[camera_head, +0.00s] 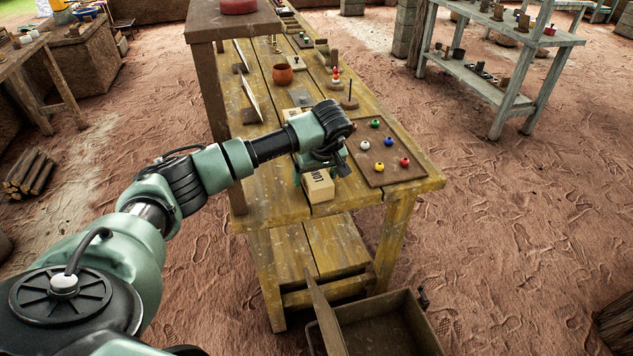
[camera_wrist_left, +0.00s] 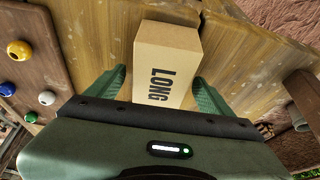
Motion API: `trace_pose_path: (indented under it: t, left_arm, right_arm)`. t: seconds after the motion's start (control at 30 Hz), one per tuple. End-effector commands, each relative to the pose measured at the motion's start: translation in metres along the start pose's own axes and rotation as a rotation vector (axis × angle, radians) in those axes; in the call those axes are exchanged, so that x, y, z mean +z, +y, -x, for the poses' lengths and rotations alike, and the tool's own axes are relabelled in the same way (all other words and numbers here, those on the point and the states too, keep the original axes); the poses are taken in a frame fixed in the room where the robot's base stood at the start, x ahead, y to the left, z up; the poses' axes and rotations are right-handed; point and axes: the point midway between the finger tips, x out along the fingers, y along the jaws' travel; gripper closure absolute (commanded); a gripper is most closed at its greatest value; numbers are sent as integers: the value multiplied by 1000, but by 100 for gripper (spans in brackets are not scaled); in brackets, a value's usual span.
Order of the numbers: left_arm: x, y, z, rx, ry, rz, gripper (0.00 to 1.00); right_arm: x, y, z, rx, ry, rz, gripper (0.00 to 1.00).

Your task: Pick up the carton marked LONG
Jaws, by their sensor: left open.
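The carton marked LONG (camera_head: 319,187) is a small tan box on the near end of the yellow wooden table (camera_head: 270,212). In the left wrist view the carton (camera_wrist_left: 167,60) shows its LONG label and lies between the two green fingers. My left gripper (camera_head: 319,174) is over the carton and hides part of it in the head view. In the left wrist view the left gripper (camera_wrist_left: 160,88) is open, with a finger on each side of the carton. Gaps show beside the carton, mostly at its right. My right gripper is not in view.
A brown board with coloured balls (camera_head: 392,178) lies just right of the carton. An orange pot (camera_head: 282,74) and a peg with stacked rings (camera_head: 336,77) stand farther back. A taller brown stand (camera_head: 215,85) rises at the left. An open box (camera_head: 380,325) is on the ground below.

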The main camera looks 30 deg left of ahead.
Motion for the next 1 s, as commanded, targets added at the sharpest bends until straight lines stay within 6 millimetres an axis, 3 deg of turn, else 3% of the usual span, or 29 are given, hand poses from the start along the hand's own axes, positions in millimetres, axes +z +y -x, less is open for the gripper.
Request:
trace_pose_path:
  t: [0.7,1.0]
  left_arm:
    - [2,0,-4,0,0,0,18]
    - [2,0,-4,0,0,0,99]
  right_arm:
    - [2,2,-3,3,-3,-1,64]
    - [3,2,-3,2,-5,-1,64]
